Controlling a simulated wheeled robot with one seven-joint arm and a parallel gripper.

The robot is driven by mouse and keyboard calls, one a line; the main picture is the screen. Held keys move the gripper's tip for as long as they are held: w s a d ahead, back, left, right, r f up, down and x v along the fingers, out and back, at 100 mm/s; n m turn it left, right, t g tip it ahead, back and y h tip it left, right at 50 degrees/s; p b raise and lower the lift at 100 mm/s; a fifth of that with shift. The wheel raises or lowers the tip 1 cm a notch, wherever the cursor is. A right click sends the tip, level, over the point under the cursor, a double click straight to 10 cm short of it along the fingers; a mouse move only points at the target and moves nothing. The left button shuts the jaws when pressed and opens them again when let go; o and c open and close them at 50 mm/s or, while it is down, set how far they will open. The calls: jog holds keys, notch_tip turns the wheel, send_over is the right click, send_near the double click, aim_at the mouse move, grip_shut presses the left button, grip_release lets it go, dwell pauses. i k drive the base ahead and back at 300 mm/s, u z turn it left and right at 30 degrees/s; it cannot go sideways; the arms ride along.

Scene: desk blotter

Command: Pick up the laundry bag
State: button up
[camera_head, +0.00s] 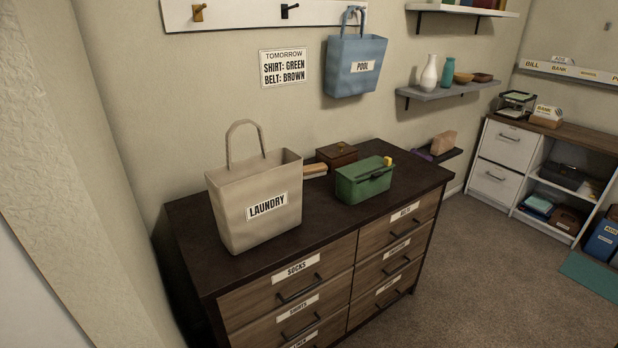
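The laundry bag (243,190) is a beige tote with a white label reading LAUNDRY. It stands upright on the left part of the dark dresser top (325,222), near its front edge. Its single visible handle loop (231,139) stands up above the open top. The bag's inside is mostly hidden. My gripper is not in this view.
A green box (365,182) and a brown wooden box (337,154) stand right of the bag. A blue POOL bag (354,68) hangs from the wall rack above. A grey shelf (449,92) holds vases. Carpeted floor (480,270) is open right of the dresser.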

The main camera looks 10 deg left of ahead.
aim_at(255, 200)
jog(key=u, duration=0.25)
jog(key=i, duration=1.4)
jog(key=u, duration=0.7)
